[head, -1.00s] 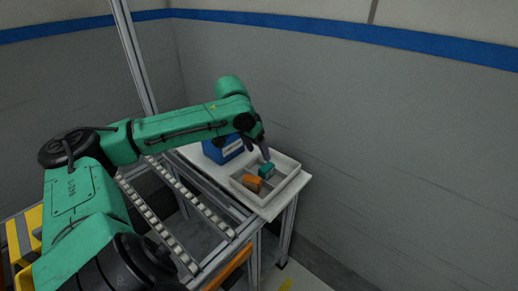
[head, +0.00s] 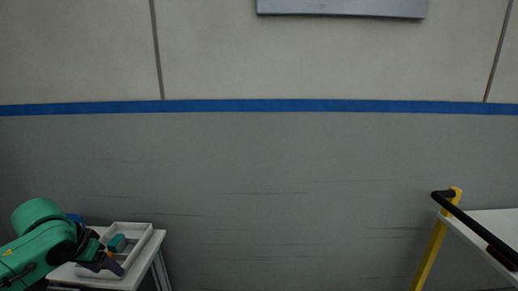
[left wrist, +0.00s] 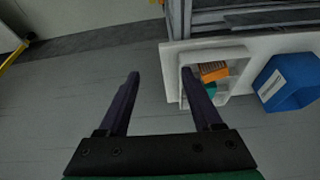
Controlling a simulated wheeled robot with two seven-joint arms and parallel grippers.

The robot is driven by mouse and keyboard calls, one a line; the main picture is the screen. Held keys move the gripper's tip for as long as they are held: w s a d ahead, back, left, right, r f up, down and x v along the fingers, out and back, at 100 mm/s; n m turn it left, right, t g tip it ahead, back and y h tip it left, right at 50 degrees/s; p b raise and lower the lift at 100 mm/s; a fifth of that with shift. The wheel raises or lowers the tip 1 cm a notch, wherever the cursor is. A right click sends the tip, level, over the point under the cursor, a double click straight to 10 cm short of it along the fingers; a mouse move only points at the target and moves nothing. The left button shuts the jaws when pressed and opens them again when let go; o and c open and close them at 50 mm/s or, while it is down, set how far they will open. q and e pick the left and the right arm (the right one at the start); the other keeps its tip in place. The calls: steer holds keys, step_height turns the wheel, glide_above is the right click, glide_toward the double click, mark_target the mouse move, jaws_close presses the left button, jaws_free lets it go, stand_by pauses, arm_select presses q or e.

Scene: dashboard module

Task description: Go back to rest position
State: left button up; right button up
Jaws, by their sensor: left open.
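My left gripper (head: 103,262) is at the lower left of the head view, in front of the white tray. In the left wrist view its two dark fingers (left wrist: 160,82) are spread apart with nothing between them. The left fingertip overlaps the floor and the right one overlaps the edge of the white tray (left wrist: 186,56). A teal part (head: 117,242) and an orange part (left wrist: 214,71) lie in the tray. The orange part is mostly hidden behind my gripper in the head view. My right gripper is not in view.
The tray stands on a white table (head: 150,246). A blue bin (left wrist: 290,82) stands beside it. At the right is a white-topped cart (head: 495,225) with a yellow post and black handle (head: 470,222). The grey wall between them is bare.

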arm_select(q)
steer(key=d+f+m, duration=0.2)
steer(key=d+f, duration=0.3)
steer(key=f, duration=0.4)
steer(key=s+d+f+m+h, duration=0.1)
steer(key=s+d+f, duration=0.8)
steer(key=s+d, duration=0.1)
steer(key=s+n, duration=0.1)
steer(key=s, duration=0.4)
steer(key=s+a+f+g+p, duration=0.1)
steer(key=s+f, duration=0.1)
steer(key=f, duration=1)
steer(key=s+f+g+p, duration=0.1)
steer(key=s+f, duration=0.1)
steer(key=f, duration=1)
steer(key=s+a+f+p, duration=0.1)
steer(key=s+f, duration=0.4)
steer(key=s, duration=0.2)
steer(key=s+a+f+g+y, duration=0.1)
steer(key=s+a+f, duration=0.1)
steer(key=s+f, duration=0.3)
steer(key=s, duration=0.3)
steer(key=shift+f+p, duration=0.25)
steer(key=shift+p, duration=0.15)
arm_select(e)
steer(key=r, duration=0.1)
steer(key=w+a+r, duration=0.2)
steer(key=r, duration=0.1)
